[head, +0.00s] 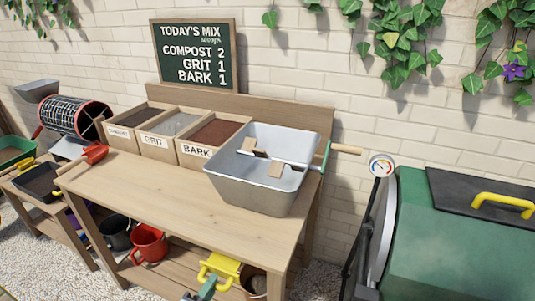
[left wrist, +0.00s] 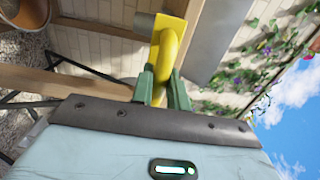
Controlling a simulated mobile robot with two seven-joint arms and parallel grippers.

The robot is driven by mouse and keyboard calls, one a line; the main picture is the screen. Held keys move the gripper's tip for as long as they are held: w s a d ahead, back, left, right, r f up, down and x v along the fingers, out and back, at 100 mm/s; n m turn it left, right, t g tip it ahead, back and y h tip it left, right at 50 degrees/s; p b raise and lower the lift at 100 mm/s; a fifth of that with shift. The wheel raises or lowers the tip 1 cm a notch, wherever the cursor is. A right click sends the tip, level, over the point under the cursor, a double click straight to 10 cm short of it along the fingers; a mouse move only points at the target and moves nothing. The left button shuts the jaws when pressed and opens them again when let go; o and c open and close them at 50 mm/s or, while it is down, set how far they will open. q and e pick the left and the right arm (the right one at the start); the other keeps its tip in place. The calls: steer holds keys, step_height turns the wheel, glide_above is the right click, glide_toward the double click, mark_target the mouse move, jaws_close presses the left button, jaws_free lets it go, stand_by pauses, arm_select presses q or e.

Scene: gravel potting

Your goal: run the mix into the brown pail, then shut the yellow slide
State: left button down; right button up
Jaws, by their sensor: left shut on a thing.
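My left gripper (head: 207,289) is shut on the yellow handle of the yellow slide (head: 224,266), low at the front of the bench. In the left wrist view, its green fingers (left wrist: 164,92) close around the yellow handle (left wrist: 168,50). The brown pail (head: 246,284) stands under the bench, just right of the slide, partly hidden by the bench leg and top. The grey mixing tub (head: 240,186) sits on the bench with paddles inside; I see no mix in its visible part. How far the slide is open, I cannot tell. My right gripper is out of view.
Bins of compost, grit and bark (head: 184,152) line the bench back. A red scoop (head: 95,153) lies at the left end. Red (head: 150,245) and dark (head: 117,233) pails stand below. A green drum (head: 445,240) stands right. The bench front is clear.

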arm_select(q)
steer(key=shift+w+d, duration=0.15)
steer(key=shift+w, duration=0.3)
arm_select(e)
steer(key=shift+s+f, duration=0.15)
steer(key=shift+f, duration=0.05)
arm_select(q)
steer(key=shift+w, duration=0.15)
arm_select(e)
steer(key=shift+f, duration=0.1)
arm_select(q)
steer(key=shift+b+x, duration=0.45)
steer(key=shift+x, duration=0.3)
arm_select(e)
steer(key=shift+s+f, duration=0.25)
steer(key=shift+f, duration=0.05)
arm_select(q)
steer(key=shift+w+d, duration=0.1)
steer(key=c, duration=1)
jaws_free()
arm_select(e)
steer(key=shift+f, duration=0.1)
